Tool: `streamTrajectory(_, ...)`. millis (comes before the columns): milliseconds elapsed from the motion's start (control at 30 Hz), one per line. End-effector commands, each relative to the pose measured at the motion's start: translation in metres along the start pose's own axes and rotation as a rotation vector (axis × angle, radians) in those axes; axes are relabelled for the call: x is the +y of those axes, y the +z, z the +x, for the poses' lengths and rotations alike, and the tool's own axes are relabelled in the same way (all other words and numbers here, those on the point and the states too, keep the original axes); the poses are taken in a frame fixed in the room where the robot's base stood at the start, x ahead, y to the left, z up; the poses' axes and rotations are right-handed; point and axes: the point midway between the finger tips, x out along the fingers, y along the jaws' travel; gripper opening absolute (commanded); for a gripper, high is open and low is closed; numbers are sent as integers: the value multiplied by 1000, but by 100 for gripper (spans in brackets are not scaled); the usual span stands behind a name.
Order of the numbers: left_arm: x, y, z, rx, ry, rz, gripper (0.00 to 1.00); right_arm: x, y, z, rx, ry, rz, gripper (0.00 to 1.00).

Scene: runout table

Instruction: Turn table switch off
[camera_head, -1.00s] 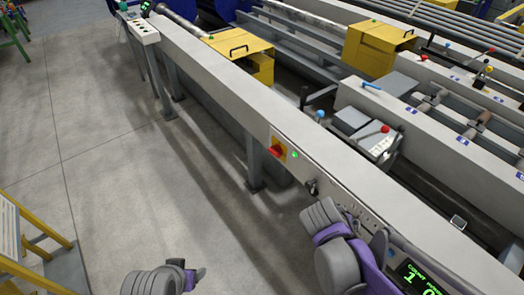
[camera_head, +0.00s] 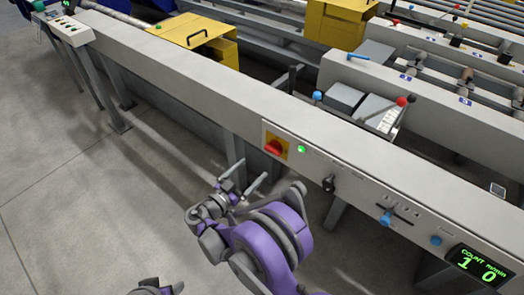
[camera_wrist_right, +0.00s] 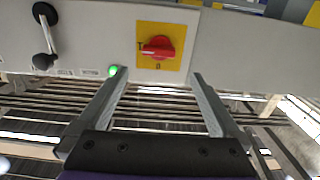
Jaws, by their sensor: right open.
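The table switch (camera_head: 273,147) is a red rotary knob on a yellow plate on the front face of the long grey table beam. In the right wrist view the red knob (camera_wrist_right: 158,47) lies roughly level, with a mark at its left and a "0" below it. A small green light (camera_head: 301,149) beside it is lit. My right gripper (camera_head: 252,170) is open and empty, just below and in front of the switch, apart from it. In the wrist view its fingers stand apart below the knob on either side.
Yellow covers (camera_head: 190,34) and machine rails lie behind. Table legs stand below. The floor (camera_head: 60,150) at left is clear.

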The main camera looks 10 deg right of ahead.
Motion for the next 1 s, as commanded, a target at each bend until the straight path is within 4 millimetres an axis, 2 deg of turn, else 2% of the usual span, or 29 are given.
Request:
streamTrajectory(167,0,1,2,-1,0,0,70,1,0,22,3,4,1,100)
streamTrajectory(433,0,2,7,-2,0,0,70,1,0,74,1,4,0,100)
streamTrajectory(600,0,3,9,-3,0,0,70,0,0,96,1,2,0,100)
streamTrajectory(767,0,3,10,-3,0,0,70,0,-1,105,1,0,0,100)
streamTrajectory(1000,0,3,9,-3,0,0,70,0,-1,106,0,0,0,100)
